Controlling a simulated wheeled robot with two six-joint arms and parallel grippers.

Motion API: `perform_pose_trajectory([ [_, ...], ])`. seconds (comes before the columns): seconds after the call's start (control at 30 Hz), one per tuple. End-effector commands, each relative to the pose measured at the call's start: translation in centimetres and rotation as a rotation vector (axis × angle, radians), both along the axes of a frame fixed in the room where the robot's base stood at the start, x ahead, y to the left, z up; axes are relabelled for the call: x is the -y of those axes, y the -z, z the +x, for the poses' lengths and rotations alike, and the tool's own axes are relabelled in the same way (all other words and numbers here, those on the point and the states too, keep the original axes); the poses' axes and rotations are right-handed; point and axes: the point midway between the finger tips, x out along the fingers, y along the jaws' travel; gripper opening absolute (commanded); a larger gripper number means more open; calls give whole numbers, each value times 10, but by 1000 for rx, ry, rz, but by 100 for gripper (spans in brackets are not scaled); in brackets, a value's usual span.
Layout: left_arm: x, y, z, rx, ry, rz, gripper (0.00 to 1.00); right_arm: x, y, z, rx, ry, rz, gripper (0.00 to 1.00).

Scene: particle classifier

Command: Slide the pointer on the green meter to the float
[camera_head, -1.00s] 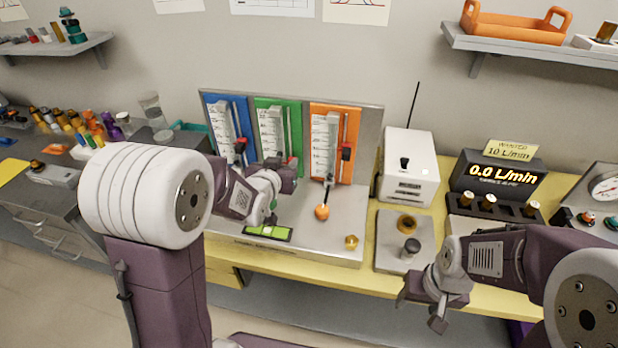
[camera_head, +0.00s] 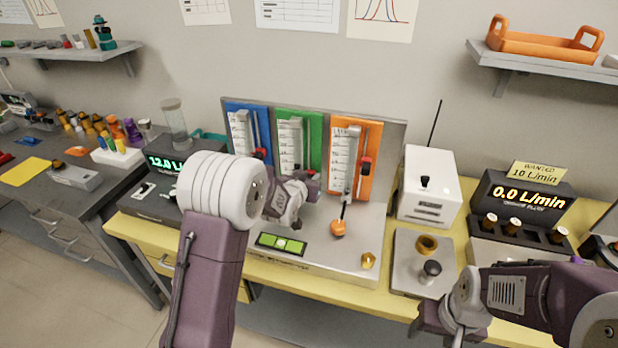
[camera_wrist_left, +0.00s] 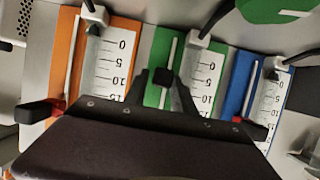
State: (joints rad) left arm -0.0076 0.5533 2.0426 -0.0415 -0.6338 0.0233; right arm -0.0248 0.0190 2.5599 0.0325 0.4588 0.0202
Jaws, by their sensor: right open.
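The green meter (camera_head: 313,140) stands between the blue meter (camera_head: 235,127) and the orange meter (camera_head: 362,140). My left gripper (camera_head: 312,184) is at the lower part of the green meter. In the left wrist view the green meter (camera_wrist_left: 152,97) appears upside down, and the pointer's black knob (camera_wrist_left: 163,76) sits on its rail between my two spread left fingertips (camera_wrist_left: 158,82). A firm grip on it does not show. The green meter's float cannot be clearly made out near the scale's 0 end. My right gripper (camera_head: 440,322) is open and empty at the table's front edge.
A spirit level (camera_head: 280,244) and an orange knob (camera_head: 338,228) are on the metal base below the meters. A white box (camera_head: 428,185) with an antenna stands to the right. A display (camera_head: 530,198) reads 0.0 L/min.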

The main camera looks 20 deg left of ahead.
Motion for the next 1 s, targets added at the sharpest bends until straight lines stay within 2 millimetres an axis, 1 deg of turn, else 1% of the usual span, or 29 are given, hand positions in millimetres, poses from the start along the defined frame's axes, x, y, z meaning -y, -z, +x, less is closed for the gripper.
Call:
perform_pose_trajectory([
  [0.2, 0, 1, 1, -1, 0, 0, 31, 0, 0, 0, 0, 0, 0, 59],
  [0.23, 0, 1, 1, -1, 0, 0, 25, 0, 0, 0, 0, 0, 0, 59],
  [0.27, 0, 1, 1, -1, 0, 0, 17, 0, 0, 0, 0, 0, 0, 59],
  [0.3, 0, 1, 1, -1, 0, 0, 6, 0, 0, 0, 0, 0, 0, 59],
  [0.33, 0, 1, 1, -1, 0, 0, 0, 0, 0, 0, 0, 0, 0, 59],
  [1.0, 0, 1, 0, -1, 0, 0, 0, 0, 0, 0, 0, 0, 0, 59],
])
